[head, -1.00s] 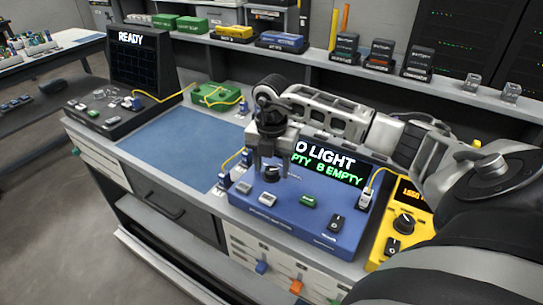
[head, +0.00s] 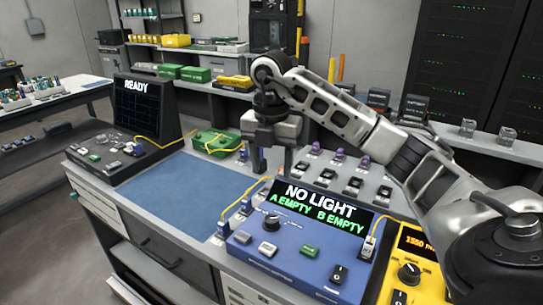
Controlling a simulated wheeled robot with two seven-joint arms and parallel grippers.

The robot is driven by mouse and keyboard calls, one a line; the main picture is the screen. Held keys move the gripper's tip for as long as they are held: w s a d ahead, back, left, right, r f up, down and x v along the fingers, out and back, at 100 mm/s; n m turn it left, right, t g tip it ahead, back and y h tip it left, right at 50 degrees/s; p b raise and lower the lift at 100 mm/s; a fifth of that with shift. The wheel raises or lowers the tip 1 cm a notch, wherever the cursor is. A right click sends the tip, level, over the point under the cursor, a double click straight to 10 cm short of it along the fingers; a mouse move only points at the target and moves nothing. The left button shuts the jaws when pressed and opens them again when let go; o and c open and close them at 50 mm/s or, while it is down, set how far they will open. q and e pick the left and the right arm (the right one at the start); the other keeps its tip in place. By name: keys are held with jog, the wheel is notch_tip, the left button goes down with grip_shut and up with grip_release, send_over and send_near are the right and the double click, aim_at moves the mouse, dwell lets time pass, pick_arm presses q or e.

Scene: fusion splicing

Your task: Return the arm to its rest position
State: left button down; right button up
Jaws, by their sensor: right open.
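My right arm comes in from the right edge and reaches over the back of the bench. My right gripper (head: 272,160) hangs downward, open and empty, above the bench behind the blue tester. The blue tester (head: 278,262) has a screen (head: 320,208) reading "NO LIGHT", "A EMPTY", "B EMPTY". My left gripper is not in view.
A black splicer (head: 120,160) reading "READY" stands at the left with a yellow fiber. A blue mat (head: 170,187) lies clear on the bench. A green box (head: 215,142) is behind it. A yellow device (head: 410,260) sits at the right, below my arm.

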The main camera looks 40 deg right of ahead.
jog(key=shift+r, duration=0.85)
